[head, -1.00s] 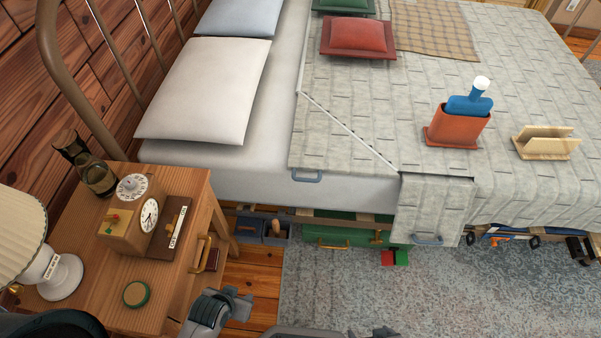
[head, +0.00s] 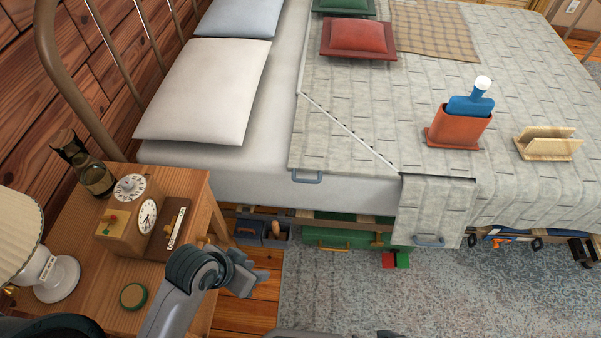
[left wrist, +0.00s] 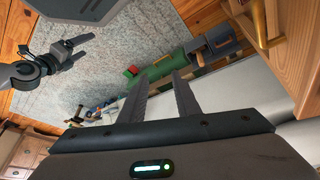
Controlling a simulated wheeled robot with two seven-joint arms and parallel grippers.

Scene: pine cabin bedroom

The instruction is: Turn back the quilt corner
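The grey quilt (head: 345,100) covers the bed. Its near left corner is a triangle (head: 325,145) lying flat, bounded by a dotted diagonal seam, with a blue-grey handle (head: 307,177) at its near edge. A separate quilt flap (head: 432,205) hangs down the bedside with another handle (head: 428,241). My left gripper (head: 262,276) is low beside the nightstand, short of the bed and clear of the quilt. The left wrist view shows its two fingers (left wrist: 160,95) apart and empty. My right gripper (left wrist: 80,50) shows in that view, fingers apart and empty, over the rug.
The nightstand (head: 185,185) holds a clock box, bottle, lamp and green disc. On the quilt stand an orange holder (head: 455,130) with a blue bottle, a wooden rack (head: 548,148) and a red cushion (head: 357,35). A green case (head: 345,236) is under the bed. The rug (head: 340,290) has free room.

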